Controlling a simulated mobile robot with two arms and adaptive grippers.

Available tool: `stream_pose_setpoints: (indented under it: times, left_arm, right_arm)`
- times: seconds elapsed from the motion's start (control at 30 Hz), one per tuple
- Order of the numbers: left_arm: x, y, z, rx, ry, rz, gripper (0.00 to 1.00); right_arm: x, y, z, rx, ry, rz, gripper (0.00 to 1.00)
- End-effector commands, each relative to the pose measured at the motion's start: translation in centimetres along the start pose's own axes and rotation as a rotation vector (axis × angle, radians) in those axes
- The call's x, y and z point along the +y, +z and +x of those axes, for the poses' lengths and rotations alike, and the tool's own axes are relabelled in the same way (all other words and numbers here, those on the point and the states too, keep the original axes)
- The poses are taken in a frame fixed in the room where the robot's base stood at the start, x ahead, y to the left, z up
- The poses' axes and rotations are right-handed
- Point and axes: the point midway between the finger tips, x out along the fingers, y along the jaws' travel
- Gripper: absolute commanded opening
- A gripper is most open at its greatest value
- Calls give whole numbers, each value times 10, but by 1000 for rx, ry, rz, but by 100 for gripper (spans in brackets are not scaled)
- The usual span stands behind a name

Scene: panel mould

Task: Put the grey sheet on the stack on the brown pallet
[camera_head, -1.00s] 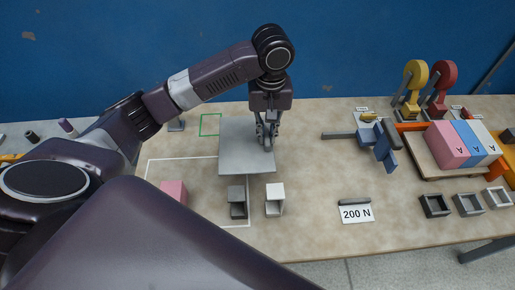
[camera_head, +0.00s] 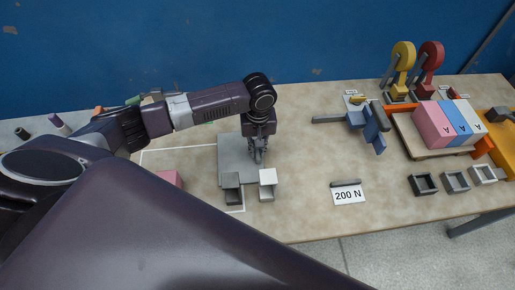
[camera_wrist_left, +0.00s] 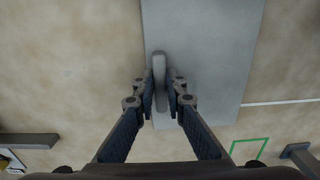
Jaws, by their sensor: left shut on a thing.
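The grey sheet (camera_head: 231,150) is a flat, plain rectangle over the left middle of the table in the head view; it also shows in the left wrist view (camera_wrist_left: 205,50). My left gripper (camera_head: 259,158) points down over its right part. In the left wrist view, the gripper (camera_wrist_left: 162,95) is shut on a grey bar-shaped handle on the sheet. I cannot tell whether the sheet touches the table. The brown pallet (camera_head: 428,152) is at the right, bearing pink (camera_head: 433,126), blue (camera_head: 459,122) and white blocks. My right gripper is out of view.
A "200 N" card (camera_head: 348,196) lies in the middle.

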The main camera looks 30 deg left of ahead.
Motion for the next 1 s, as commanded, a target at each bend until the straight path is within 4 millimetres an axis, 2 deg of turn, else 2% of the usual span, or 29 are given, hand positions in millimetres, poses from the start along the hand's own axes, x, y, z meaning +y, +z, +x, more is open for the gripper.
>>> stream_pose_setpoints:
  times: [0.23,0.27,0.4,0.43,0.77,0.87,1.0]
  left_arm:
    - [0,0,2,-1,0,0,0]
    - [0,0,2,-1,-1,0,12]
    - [0,0,2,0,0,0,28]
    - [0,0,2,0,0,0,29]
    - [0,0,-2,1,0,0,29]
    - [1,-1,-14,1,2,0,29]
    - [2,-1,-42,2,4,1,29]
  right_arm:
    - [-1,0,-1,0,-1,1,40]
    - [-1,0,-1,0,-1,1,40]
    - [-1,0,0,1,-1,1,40]
    - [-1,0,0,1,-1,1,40]
    - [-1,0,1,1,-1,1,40]
    - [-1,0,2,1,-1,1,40]
    - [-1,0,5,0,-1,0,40]
